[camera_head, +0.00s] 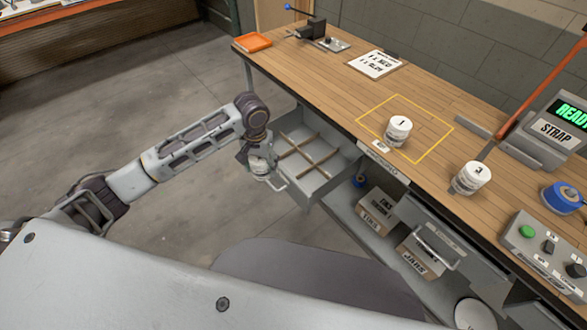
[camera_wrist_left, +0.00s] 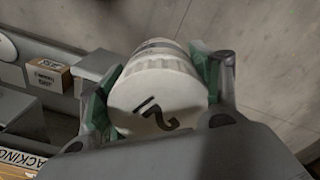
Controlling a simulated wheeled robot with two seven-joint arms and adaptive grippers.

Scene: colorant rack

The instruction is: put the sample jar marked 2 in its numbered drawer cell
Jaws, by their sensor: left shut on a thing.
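My left gripper (camera_head: 259,158) is shut on the white sample jar marked 2 (camera_wrist_left: 157,100). In the left wrist view the jar's lid faces the camera, between the two green-lined fingers, with the 2 readable. In the head view the jar (camera_head: 262,167) shows small below the wrist, at the near left side of the open drawer (camera_head: 322,180). The drawer is grey with thin wooden dividers making several cells; those I can see look empty. Any cell numbers are not readable. I cannot tell the jar's height relative to the drawer rim. My right gripper is not in view.
On the bench (camera_head: 330,85), jar 1 (camera_head: 398,131) stands inside a yellow outline and jar 3 (camera_head: 471,178) stands farther right. A control box (camera_head: 545,255) is at the right. Cardboard boxes (camera_head: 376,210) sit on the shelf below. Floor left of the drawer is clear.

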